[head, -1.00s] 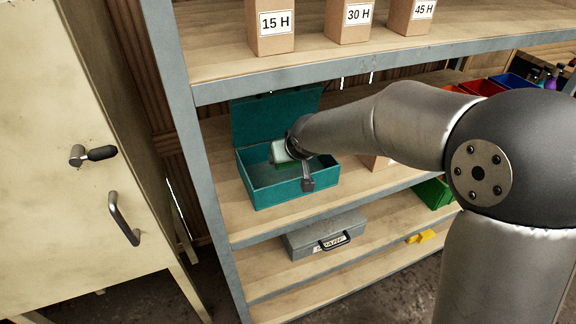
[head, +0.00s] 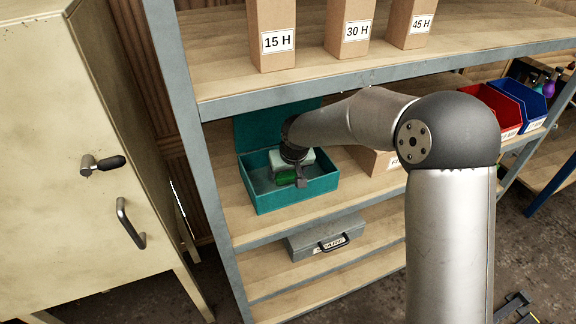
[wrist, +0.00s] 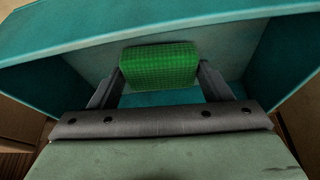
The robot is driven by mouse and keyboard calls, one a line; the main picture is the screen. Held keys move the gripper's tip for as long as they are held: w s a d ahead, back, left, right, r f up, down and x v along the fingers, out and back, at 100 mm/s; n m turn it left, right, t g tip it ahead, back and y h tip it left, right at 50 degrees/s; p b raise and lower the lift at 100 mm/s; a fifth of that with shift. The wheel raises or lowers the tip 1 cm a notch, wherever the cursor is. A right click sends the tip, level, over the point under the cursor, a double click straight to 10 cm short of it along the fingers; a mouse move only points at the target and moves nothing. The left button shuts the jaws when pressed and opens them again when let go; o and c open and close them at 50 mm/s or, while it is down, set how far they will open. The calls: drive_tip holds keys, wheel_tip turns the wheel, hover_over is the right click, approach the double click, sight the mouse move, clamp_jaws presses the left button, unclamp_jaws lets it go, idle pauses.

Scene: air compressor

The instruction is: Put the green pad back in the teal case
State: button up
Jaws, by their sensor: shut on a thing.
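The teal case (head: 297,198) stands open on the middle shelf, its lid raised at the back. My gripper (head: 290,178) is over the case's opening in the head view. The green pad (head: 286,177) shows just below the gripper. In the wrist view, the green pad (wrist: 160,66) sits between the two fingers of my gripper (wrist: 160,78), which are shut on its sides. Teal walls surround the pad in that view. The bare case floor shows below it, and I cannot tell whether the pad touches it.
A cardboard box (head: 376,162) stands right of the case. The upper shelf edge (head: 380,75) runs above my arm. A grey metal case (head: 325,238) is on the shelf below. Red (head: 497,108) and blue (head: 521,100) bins stand at the right.

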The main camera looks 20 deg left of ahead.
sight(287, 173)
drive_tip(key=shift+f, duration=0.1)
drive_tip(key=shift+f+b, duration=0.25)
drive_tip(key=shift+b, duration=0.1)
drive_tip(key=o, duration=0.9)
drive_tip(key=shift+o, duration=0.2)
drive_tip(key=shift+r, duration=0.1)
drive_tip(key=shift+r+p, duration=0.15)
drive_tip(key=shift+p, duration=0.4)
drive_tip(key=shift+b+v, duration=0.4)
drive_tip(key=shift+v, duration=1.95)
drive_tip(key=shift+s, duration=0.1)
